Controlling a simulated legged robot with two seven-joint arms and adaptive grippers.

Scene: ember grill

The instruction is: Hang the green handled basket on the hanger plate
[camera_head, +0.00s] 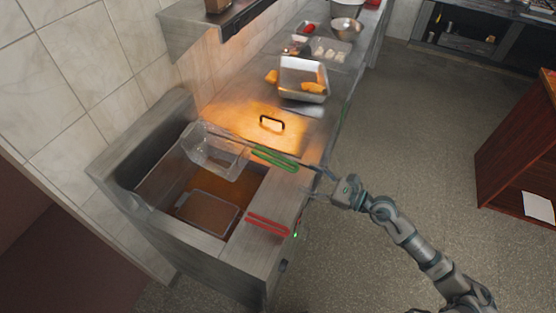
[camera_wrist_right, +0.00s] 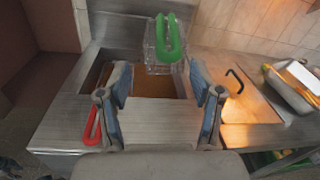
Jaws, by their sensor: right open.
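The green handled basket is a clear wire basket (camera_head: 215,155) with a green handle (camera_head: 275,158) pointing right. It sits at the far side of the fryer opening, above the brown oil. In the right wrist view its green handle (camera_wrist_right: 168,38) is top centre, beyond the fingertips. The steel back panel of the fryer (camera_head: 150,137), likely the hanger plate, rises behind the opening. I cannot tell whether the basket is hooked on it. My right gripper (camera_head: 322,184) is open and empty, just right of the green handle's end and apart from it. My left gripper is not in view.
A second basket (camera_head: 207,212) with a red handle (camera_head: 267,222) sits low in the fryer. A steel lid with a black handle (camera_head: 271,123) lies beside the opening. Trays and bowls stand farther along the counter. The floor (camera_head: 400,140) to the right is clear.

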